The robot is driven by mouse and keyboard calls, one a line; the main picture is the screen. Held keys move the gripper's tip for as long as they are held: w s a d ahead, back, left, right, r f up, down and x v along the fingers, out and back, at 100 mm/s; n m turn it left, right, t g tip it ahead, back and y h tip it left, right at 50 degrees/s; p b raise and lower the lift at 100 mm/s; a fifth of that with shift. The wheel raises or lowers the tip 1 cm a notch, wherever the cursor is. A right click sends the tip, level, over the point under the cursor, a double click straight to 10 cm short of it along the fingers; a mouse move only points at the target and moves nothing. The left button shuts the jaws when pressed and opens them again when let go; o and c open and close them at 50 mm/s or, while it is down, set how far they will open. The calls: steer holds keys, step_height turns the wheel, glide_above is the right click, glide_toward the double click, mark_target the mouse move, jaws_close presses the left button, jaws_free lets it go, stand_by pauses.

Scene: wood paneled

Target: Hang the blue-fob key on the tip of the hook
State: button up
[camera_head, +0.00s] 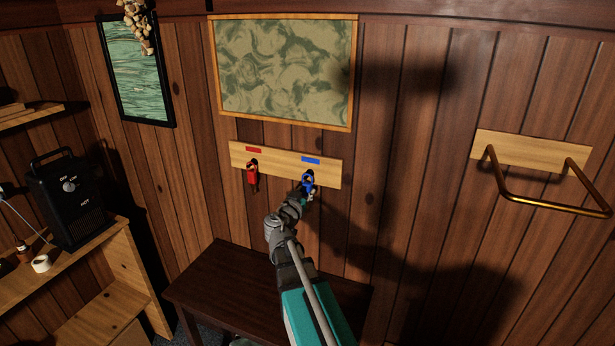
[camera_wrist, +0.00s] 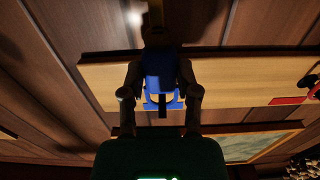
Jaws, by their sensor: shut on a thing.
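The blue-fob key (camera_head: 309,180) is at the right side of a wooden key board (camera_head: 282,166) on the wall, below the board's blue label (camera_head: 311,160). My gripper (camera_head: 303,192) reaches up to it and is shut on the blue fob. In the wrist view the blue fob (camera_wrist: 160,85) sits between the two fingers of my gripper (camera_wrist: 161,92), in front of the board (camera_wrist: 225,82). The hook at the blue label is hidden behind the fob and gripper, so I cannot tell whether the key is on it. A red-fob key (camera_head: 252,174) hangs at the left, below a red label (camera_head: 253,150).
A dark table (camera_head: 215,285) stands below the board. A framed picture (camera_head: 283,70) hangs above it. A brass rail (camera_head: 540,204) sticks out from the wall at the right. A black heater (camera_head: 72,200) stands on a shelf at the left. The wall between board and rail is clear.

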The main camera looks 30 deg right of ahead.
steer(key=o, duration=1.1)
steer(key=v, duration=0.7)
steer(key=shift+s+a, duration=0.1)
steer(key=shift+a, duration=0.1)
